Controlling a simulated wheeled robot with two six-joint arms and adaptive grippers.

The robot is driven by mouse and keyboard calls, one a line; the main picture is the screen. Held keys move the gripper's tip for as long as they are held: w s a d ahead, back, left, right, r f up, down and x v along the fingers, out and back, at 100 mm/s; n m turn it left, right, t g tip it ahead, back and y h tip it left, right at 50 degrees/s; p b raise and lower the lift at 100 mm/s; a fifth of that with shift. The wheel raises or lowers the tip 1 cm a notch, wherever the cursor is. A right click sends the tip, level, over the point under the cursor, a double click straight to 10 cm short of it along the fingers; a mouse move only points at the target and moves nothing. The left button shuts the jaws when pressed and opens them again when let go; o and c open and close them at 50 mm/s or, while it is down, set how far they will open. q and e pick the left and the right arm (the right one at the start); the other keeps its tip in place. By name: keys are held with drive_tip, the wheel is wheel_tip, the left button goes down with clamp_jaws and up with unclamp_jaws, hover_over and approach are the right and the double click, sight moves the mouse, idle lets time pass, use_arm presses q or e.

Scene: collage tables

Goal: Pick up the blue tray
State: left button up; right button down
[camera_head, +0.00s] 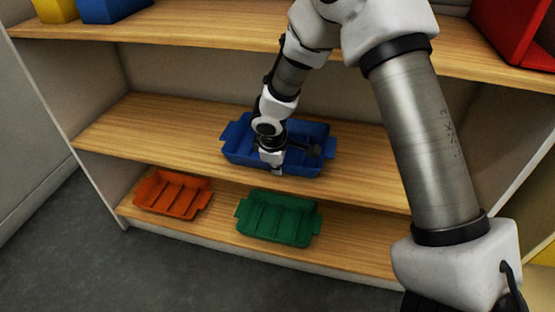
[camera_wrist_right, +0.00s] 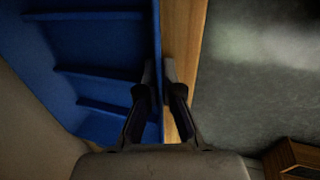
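The blue tray (camera_head: 306,131) is on the middle shelf, near the shelf's front edge, with its dividers showing. My right gripper (camera_head: 275,168) reaches down at the tray's front wall and hides part of the tray. In the right wrist view the fingers (camera_wrist_right: 159,72) straddle the wall of the blue tray (camera_wrist_right: 98,60), one inside and one outside. The fingertips are close together with the thin wall between them, so the gripper looks shut on it. I cannot tell whether the tray is raised off the shelf. My left gripper is not in view.
The middle shelf (camera_head: 110,143) has bare wood on both sides of the tray. An orange tray (camera_head: 173,194) and a green tray (camera_head: 278,217) sit on the shelf below. The top shelf (camera_head: 190,27) is close above and holds yellow, blue and red containers.

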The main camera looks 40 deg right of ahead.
wheel_tip(320, 180, up, 4)
drive_tip(key=shift+f+p, duration=0.2)
drive_tip(key=shift+p, duration=0.8)
drive_tip(key=shift+s+r, duration=0.2)
drive_tip(key=shift+r, duration=0.1)
drive_tip(key=s+a+r+b, duration=0.1)
drive_tip(key=s+a, duration=0.5)
drive_tip(key=s, duration=0.8)
drive_tip(key=shift+s+b, duration=0.25)
drive_tip(key=shift+b, duration=0.6)
